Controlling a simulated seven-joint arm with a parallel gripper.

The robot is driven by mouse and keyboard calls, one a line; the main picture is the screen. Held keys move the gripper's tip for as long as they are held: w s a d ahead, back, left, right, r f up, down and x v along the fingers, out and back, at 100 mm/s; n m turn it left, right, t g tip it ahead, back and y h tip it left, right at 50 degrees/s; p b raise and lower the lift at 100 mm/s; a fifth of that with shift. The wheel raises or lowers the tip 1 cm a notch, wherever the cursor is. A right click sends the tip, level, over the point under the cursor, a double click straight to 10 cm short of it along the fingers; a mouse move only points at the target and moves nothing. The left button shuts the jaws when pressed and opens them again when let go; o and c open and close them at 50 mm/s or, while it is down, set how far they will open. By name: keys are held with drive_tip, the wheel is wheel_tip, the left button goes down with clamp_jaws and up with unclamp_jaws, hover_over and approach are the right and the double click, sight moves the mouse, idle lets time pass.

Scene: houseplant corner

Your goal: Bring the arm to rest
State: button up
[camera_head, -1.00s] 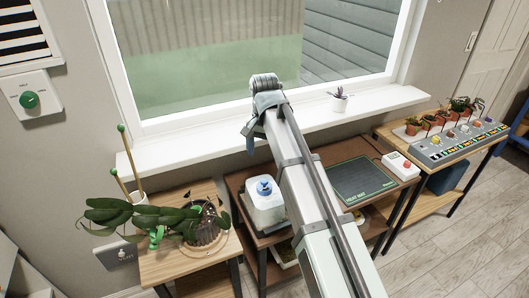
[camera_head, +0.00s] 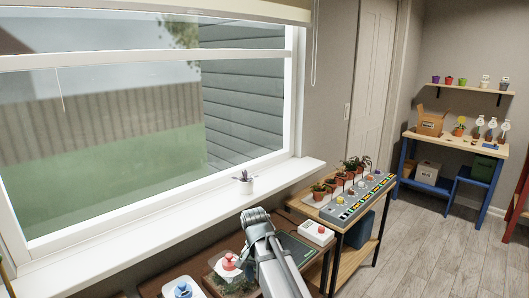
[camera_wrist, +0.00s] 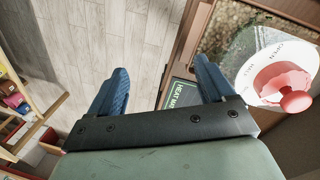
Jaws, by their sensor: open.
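My gripper (camera_wrist: 160,82) is open and empty in the wrist view, its two blue fingers spread apart. Bare floor shows between and beyond the fingers. The dark heat mat (camera_wrist: 182,98) lies just below and beside the right finger in that picture. In the head view my arm reaches up from the bottom edge, in front of the bench by the window. The gripper's fingers cannot be made out there.
A white lid with a red knob (camera_wrist: 295,101) is close on the right of the wrist view. A blue-knobbed white container (camera_head: 184,290) stands nearby. Potted plants (camera_head: 319,191) stand behind a control panel. Floor (camera_head: 430,250) is clear at right.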

drive_tip(key=s+d+f+n+g, duration=0.1)
drive_tip(key=s+d+f, duration=0.35)
drive_tip(key=f, duration=0.55)
drive_tip(key=s+d+f+g, duration=0.1)
drive_tip(key=s+d+f, duration=0.35)
drive_tip(key=f, duration=0.45)
drive_tip(key=s+d+f+n+g, duration=0.1)
drive_tip(key=s+d+f, duration=0.35)
drive_tip(key=f, duration=0.55)
drive_tip(key=s+d+f+g, duration=0.1)
drive_tip(key=s+f, duration=0.4)
drive_tip(key=s, duration=0.3)
drive_tip(key=s+d+f+n+g+y, duration=0.1)
drive_tip(key=s+d+f, duration=0.1)
drive_tip(key=s+f, duration=0.3)
drive_tip(key=s+d+f+n+g, duration=0.1)
drive_tip(key=s+f, duration=0.5)
drive_tip(key=s, duration=0.7)
drive_tip(key=shift+s+d, duration=0.15)
drive_tip(key=shift+s, duration=0.1)
